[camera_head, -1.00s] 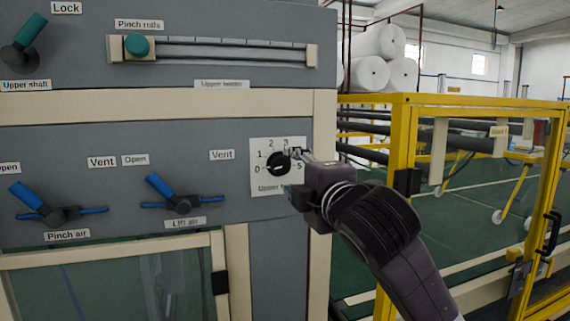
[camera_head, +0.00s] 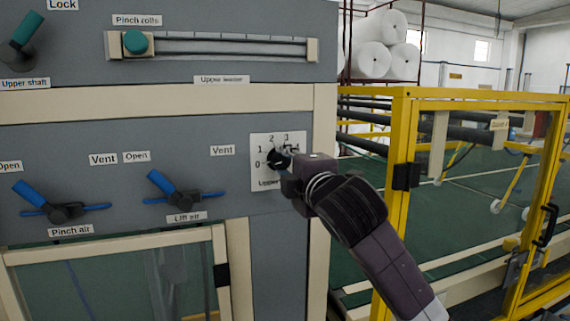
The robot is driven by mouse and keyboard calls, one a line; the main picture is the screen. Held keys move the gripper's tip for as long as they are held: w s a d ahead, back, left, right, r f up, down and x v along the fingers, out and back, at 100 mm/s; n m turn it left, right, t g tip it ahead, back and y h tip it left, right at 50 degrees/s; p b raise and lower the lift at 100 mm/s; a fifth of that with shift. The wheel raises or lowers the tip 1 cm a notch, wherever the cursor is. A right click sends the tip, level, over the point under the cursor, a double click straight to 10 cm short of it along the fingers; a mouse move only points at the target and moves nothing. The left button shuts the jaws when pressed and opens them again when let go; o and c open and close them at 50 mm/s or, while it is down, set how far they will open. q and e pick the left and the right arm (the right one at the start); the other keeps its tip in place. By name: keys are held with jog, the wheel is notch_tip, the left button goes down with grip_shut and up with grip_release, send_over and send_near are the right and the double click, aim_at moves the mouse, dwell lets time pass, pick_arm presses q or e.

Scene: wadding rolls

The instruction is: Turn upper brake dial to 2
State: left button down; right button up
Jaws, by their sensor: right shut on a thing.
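The upper brake dial (camera_head: 274,159) is a small black knob on a white numbered plate (camera_head: 262,180) at the right side of the grey panel. The digits 0, 1, 2 and 3 show around its left and top; my gripper covers the right side and part of the label below. My right gripper (camera_head: 285,158) is at the knob from the right, shut on it. The knob's pointer is mostly hidden, so I cannot tell which number it points to. My left gripper is not in view.
Blue-handled valves for pinch air (camera_head: 60,211) and lift air (camera_head: 182,197) sit left of the dial. A pinch rolls slider (camera_head: 136,42) is above. A yellow guard frame (camera_head: 400,150) stands close right of my right arm. White rolls (camera_head: 372,60) lie behind.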

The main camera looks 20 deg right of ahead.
jog(key=shift+c, duration=0.7)
jog(key=shift+m, duration=0.4)
jog(key=m, duration=0.2)
jog(key=shift+f+m, duration=0.1)
jog(key=shift+m, duration=0.3)
jog(key=m, duration=0.4)
jog(key=shift+m, duration=0.3)
jog(key=m, duration=0.4)
jog(key=shift+m, duration=1.7)
